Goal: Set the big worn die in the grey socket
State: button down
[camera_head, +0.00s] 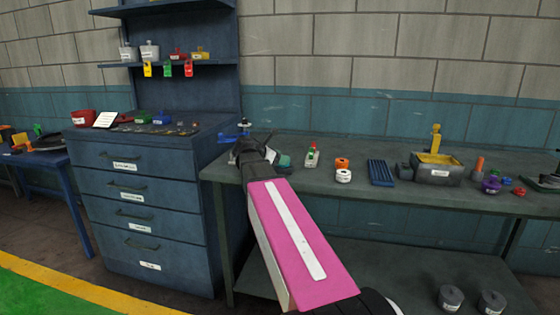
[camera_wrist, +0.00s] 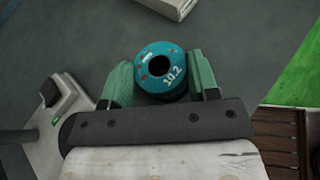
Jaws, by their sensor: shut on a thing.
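The big worn die is a teal ring (camera_wrist: 161,70) with a dark central hole, the marking "10.2" and rusty chipped spots. In the wrist view it sits between the green fingers of my gripper (camera_wrist: 160,80), which is shut on it. In the head view my gripper (camera_head: 272,158) is over the left end of the bench, and a bit of teal shows beside it. I cannot tell whether the die touches anything below. I cannot make out the grey socket for certain in either view.
A pale grey fixture with a green part (camera_wrist: 62,115) stands left of my gripper in the wrist view. On the bench (camera_head: 225,170) are orange-and-white pieces (camera_head: 343,170), a blue rack (camera_head: 380,172) and a grey bin (camera_head: 437,176). A blue drawer cabinet (camera_head: 150,200) stands left.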

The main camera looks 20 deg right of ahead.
jog(key=shift+f, duration=0.35)
jog(key=shift+f, duration=0.4)
